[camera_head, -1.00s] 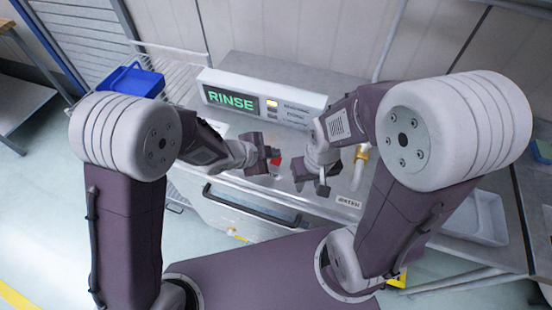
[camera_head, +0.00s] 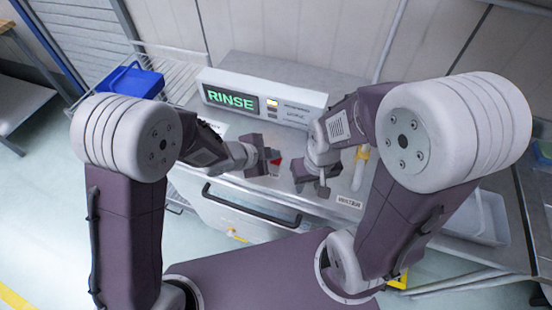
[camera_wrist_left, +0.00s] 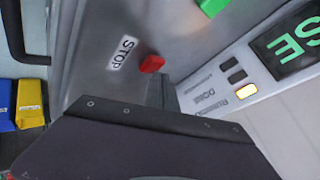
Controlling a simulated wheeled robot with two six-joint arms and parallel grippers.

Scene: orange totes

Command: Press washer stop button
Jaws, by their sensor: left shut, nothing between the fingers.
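The red stop button (camera_wrist_left: 152,64) stands out from the grey metal panel, beside a white STOP label (camera_wrist_left: 122,53) in the left wrist view. In the head view, a bit of the red button (camera_head: 278,160) shows beside my left gripper (camera_head: 268,163), which partly hides it. My left gripper is shut and empty. In the left wrist view, its dark finger (camera_wrist_left: 161,92) lies just below the button in the picture; I cannot tell whether they touch. My right gripper (camera_head: 312,182) is over the washer top to the right; its jaw opening is unclear.
The washer display (camera_head: 230,98) reads RINSE, with a lit yellow indicator (camera_head: 272,102) beside it. A green button (camera_wrist_left: 212,5) is on the same panel. A dark handle (camera_head: 250,205) runs along the washer front. A blue bin (camera_head: 133,80) stands at the back left.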

